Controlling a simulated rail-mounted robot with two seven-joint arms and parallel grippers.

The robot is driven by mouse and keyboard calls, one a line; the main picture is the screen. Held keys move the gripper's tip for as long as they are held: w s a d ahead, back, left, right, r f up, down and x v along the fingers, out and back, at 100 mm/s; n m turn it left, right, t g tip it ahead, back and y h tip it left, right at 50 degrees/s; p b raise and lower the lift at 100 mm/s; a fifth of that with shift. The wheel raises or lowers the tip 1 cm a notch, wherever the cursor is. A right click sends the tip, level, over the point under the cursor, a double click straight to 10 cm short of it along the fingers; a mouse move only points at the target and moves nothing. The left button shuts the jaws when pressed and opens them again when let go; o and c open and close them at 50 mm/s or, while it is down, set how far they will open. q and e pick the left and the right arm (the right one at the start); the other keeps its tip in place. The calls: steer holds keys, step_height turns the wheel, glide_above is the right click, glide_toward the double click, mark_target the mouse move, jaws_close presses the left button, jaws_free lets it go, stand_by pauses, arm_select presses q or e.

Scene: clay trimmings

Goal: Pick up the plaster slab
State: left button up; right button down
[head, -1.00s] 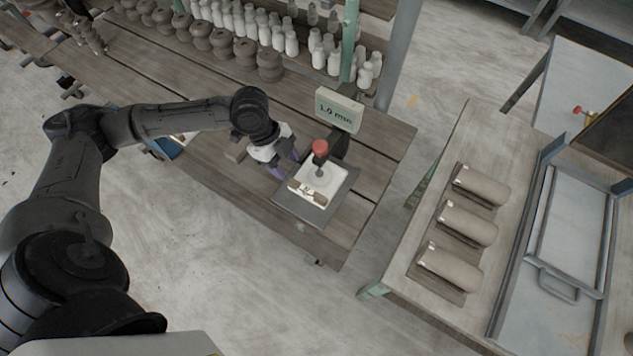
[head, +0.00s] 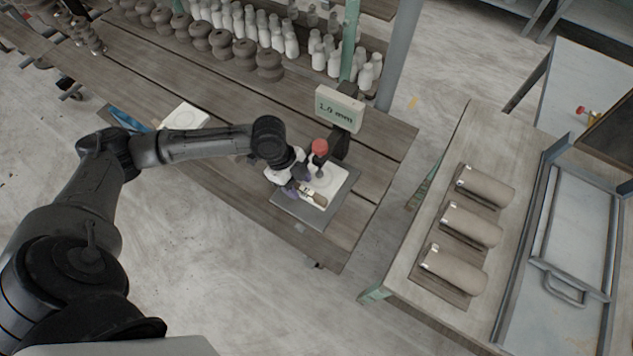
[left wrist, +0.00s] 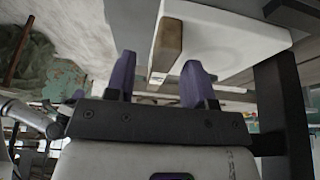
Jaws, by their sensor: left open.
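The white plaster slab (head: 334,180) lies on a dark grey plate (head: 297,212), under a gauge with a red knob (head: 320,146). A brown wooden strip (head: 315,198) runs along its near edge. My left gripper (head: 300,182) is open at the slab's left side, its purple fingers close to the strip. In the left wrist view, the slab (left wrist: 230,42) is ahead, and the strip (left wrist: 165,48) lies between the line of the two open fingers (left wrist: 158,78). I cannot tell whether they touch it. My right gripper is not in view.
The gauge's display (head: 339,108) reads about 1.0 mm and stands just behind the slab. Another white slab (head: 184,117) lies further left on the wooden table. Rows of pots and white bottles (head: 245,25) fill the back. A second table (head: 470,130) holds clay-coloured rolls.

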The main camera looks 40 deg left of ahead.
arm_select(q)
steer(key=shift+c, duration=0.5)
jaws_close()
steer(key=shift+r, duration=0.15)
